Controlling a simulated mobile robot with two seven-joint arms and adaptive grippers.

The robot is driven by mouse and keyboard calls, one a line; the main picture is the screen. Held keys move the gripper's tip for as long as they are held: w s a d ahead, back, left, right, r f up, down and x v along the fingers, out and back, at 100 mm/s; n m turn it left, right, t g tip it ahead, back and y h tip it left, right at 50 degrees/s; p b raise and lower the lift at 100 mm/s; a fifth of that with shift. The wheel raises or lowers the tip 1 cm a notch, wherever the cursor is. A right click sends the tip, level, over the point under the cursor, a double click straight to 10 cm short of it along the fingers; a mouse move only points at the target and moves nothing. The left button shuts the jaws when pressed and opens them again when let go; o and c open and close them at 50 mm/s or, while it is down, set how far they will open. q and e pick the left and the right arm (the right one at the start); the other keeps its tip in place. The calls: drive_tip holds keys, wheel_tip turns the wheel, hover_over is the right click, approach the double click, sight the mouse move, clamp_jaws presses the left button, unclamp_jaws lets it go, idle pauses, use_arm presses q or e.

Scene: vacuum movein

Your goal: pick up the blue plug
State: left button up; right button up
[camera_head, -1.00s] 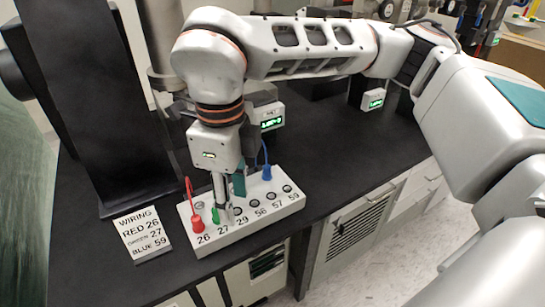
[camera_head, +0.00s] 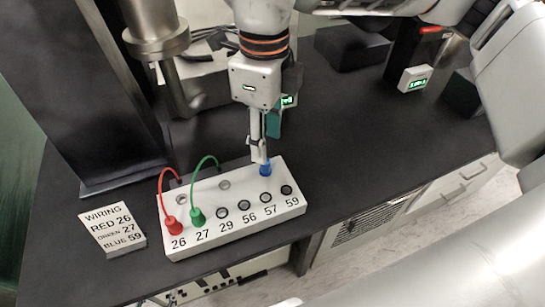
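The blue plug (camera_head: 266,169) stands in the back row of the white socket block (camera_head: 234,237), toward its right side. My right gripper (camera_head: 259,154) points down just above and behind the blue plug, with its fingertips close to the plug's top. Whether the fingers touch the plug or how far they are apart is not clear. The red plug (camera_head: 174,225) sits at socket 26 and the green plug (camera_head: 198,217) at socket 27, each with a curved cable. Sockets 29, 56, 57 and 59 in front are empty. My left gripper is not in view.
A wiring card (camera_head: 112,230) lies left of the block and reads red 26, green 27, blue 59. A large dark upright stand (camera_head: 85,90) is behind it. Black bench top (camera_head: 370,160) is free to the right. A small device with a green display (camera_head: 415,79) stands at the back right.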

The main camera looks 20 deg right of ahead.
sight(265, 168)
drive_tip(key=f, duration=0.7)
drive_tip(key=shift+w+a+f, duration=0.15)
drive_tip(key=shift+w+f, duration=0.05)
drive_tip(key=shift+f, duration=0.15)
clamp_jaws()
